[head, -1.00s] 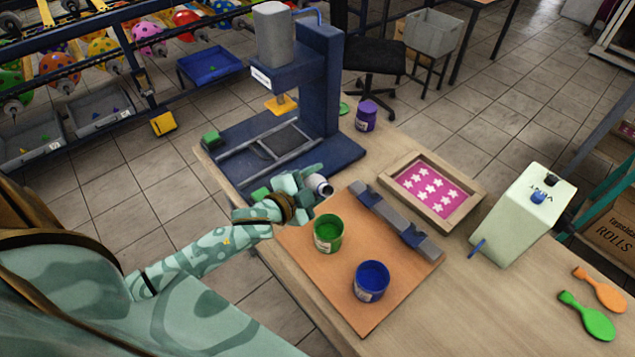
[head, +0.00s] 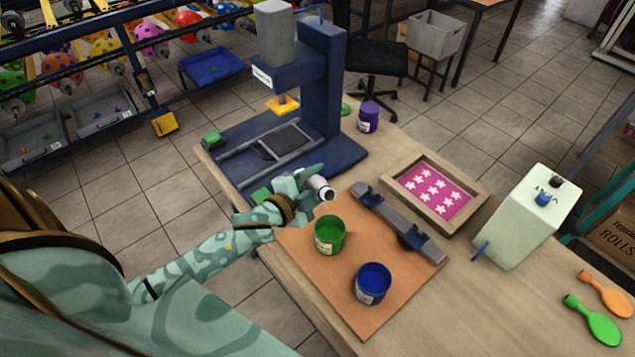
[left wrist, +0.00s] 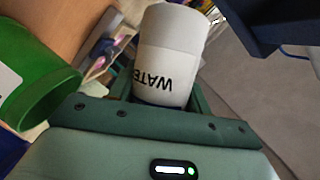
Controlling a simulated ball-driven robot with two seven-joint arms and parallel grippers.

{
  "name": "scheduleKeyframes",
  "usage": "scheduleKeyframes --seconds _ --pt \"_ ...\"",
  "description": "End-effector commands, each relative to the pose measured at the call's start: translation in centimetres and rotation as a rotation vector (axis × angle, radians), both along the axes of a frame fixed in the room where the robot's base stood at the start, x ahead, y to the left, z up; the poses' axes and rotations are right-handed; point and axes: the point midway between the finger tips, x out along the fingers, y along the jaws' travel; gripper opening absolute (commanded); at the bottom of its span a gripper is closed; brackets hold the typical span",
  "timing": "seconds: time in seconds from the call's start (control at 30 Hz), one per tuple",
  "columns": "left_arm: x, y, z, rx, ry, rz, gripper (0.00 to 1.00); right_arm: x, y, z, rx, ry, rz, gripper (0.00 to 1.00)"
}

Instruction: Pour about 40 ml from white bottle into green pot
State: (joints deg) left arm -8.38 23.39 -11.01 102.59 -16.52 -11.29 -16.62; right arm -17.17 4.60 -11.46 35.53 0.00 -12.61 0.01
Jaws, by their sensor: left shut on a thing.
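The white bottle (head: 320,187) is held in my left gripper (head: 300,185) and tilted, its end pointing right towards the green pot. In the left wrist view the bottle (left wrist: 172,50) sits between the fingers with the lettering "WATE" visible. The green pot (head: 329,235) stands upright on the brown mat, just below and right of the bottle, apart from it. The pot also shows in the left wrist view (left wrist: 30,80) at the left. I cannot see any liquid leaving the bottle. My right gripper is not in view.
A blue pot (head: 372,284) stands on the brown mat (head: 345,315) near the green pot. A grey bar with blue clamps (head: 398,222) lies along the mat's far edge. The blue press (head: 322,90) stands behind my left gripper. A framed pink screen (head: 437,192) lies farther right.

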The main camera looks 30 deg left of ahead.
Motion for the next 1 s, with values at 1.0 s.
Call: scheduleKeyframes --seconds 1.0 --pt "0.1 0.2 -0.5 0.08 -0.044 0.0 0.2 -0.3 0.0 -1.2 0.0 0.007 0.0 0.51"
